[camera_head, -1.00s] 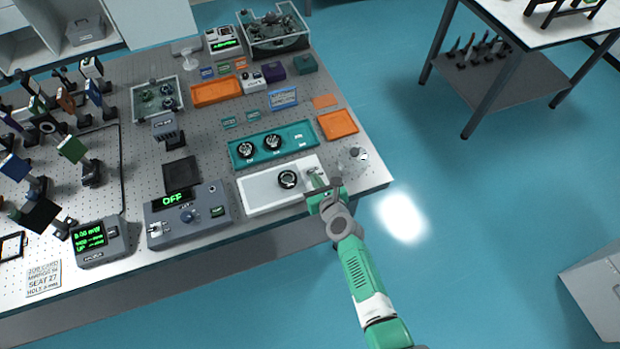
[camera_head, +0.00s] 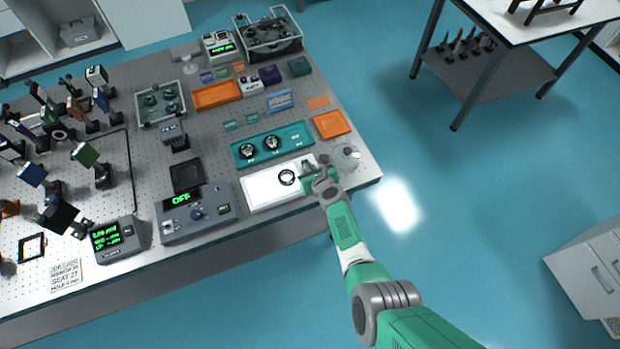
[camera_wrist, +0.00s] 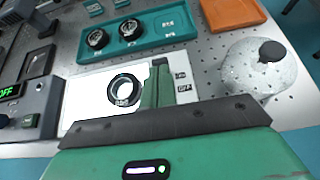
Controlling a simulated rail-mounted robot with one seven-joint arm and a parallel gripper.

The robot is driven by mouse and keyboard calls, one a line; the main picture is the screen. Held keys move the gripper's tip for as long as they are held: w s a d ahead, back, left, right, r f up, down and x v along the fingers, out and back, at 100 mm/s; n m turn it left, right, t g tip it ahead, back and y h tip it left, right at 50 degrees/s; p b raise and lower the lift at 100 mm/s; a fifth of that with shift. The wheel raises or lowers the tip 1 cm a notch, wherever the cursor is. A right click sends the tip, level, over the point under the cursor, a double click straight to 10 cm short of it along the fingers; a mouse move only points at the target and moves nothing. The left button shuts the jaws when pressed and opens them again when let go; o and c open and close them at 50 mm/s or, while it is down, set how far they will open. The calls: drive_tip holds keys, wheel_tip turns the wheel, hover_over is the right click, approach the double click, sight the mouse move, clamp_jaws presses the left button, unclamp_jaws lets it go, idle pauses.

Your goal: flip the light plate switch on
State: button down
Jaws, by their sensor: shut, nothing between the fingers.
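The light plate (camera_head: 262,190) is a white panel at the front right of the table, and its face glows bright white. A dark ring (camera_head: 287,177) lies on it; in the wrist view the ring (camera_wrist: 124,90) is left of my fingers. Small dark labels (camera_wrist: 182,82) are at the plate's right end, the lower one seeming to read OFF. My gripper (camera_head: 308,170) is shut and empty over that right end. In the wrist view its fingertips (camera_wrist: 160,66) are beside the labels. The switch is hidden by the fingers, so its position and any contact cannot be told.
A teal tray (camera_head: 297,142) with two dark ring mounts lies behind the plate. A round glassy item with a dark knob (camera_wrist: 262,72) stands close to the right. A grey control box reading OFF (camera_head: 196,213) is to the left. An orange tray (camera_head: 332,124) is behind.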

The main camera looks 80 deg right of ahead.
drive_tip(key=shift+r+p, duration=0.85)
drive_tip(key=shift+r, duration=0.05)
drive_tip(key=s+a+r+p, duration=0.1)
drive_tip(key=a+r+p, duration=0.1)
drive_tip(key=r+p, duration=0.2)
drive_tip(key=s+a+r+p, duration=0.2)
drive_tip(key=r+p, duration=0.1)
drive_tip(key=r, duration=0.4)
drive_tip(key=shift+s+a+r+p, duration=0.3)
drive_tip(key=shift+a+p, duration=0.05)
drive_tip(key=shift+a, duration=0.05)
